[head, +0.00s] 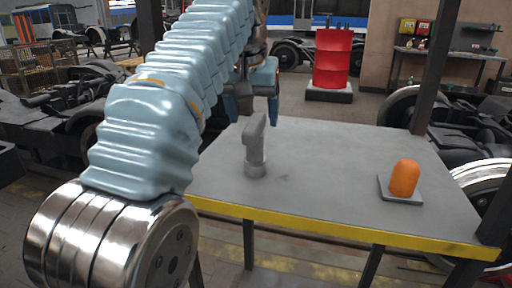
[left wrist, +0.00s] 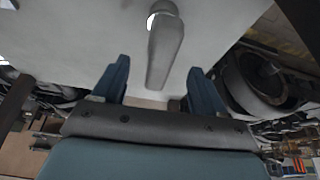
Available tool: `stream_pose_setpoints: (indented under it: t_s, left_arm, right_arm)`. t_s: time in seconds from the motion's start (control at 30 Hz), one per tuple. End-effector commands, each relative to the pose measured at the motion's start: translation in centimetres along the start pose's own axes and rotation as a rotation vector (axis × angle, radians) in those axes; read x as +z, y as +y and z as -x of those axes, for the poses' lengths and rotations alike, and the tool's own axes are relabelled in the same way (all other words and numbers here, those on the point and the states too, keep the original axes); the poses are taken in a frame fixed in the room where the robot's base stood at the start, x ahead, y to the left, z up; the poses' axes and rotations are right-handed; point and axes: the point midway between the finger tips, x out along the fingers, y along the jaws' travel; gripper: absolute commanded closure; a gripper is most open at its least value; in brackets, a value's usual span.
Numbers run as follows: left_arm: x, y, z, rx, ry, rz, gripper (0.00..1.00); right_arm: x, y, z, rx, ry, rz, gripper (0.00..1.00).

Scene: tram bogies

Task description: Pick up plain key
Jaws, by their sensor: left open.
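The plain key (head: 255,148) is a grey piece standing upright on the grey table, with a round foot and a flat bar bent over at its top. It also shows in the left wrist view (left wrist: 165,48), its bar end lying between the fingers in the picture. My left gripper (head: 254,103) is open at the table's far left edge, just behind and above the key. Its two blue fingers (left wrist: 160,82) are apart with nothing visibly clamped. I cannot tell whether the bar is between them in depth. My right gripper is out of view.
The table (head: 330,150) has a yellow front edge and much bare top. An orange rounded piece (head: 404,178) stands on a small grey plate (head: 385,190) at the right. A dark post (head: 436,70) rises behind the right side. A red drum (head: 332,58) stands beyond.

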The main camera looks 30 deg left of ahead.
Motion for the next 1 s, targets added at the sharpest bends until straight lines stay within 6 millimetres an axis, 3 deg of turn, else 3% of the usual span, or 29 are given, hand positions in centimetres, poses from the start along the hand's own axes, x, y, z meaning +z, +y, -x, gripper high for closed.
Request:
stream_pose_setpoints:
  t_s: [0.03, 0.27, 0.5, 0.8, 1.0]
  left_arm:
    - [0.1, 0.0, -1.0, -0.001, -0.002, 0.001, 0.28]
    - [0.1, 0.0, -2.8, 0.0, -0.001, 0.001, 0.28]
    - [0.3, 0.1, -6.5, -0.001, -0.002, 0.0, 0.28]
    - [0.2, 0.1, -7.2, 0.0, 0.001, 0.0, 0.28]
    - [0.2, 0.1, -7.2, 0.0, 0.001, 0.0, 0.57]
  right_arm:
    - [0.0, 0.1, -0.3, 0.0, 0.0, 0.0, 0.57]
    - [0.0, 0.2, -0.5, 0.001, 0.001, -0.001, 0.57]
    - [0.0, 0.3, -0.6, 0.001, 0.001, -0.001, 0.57]
    - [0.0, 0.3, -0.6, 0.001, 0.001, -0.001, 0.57]
    - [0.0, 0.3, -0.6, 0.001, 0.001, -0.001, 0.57]
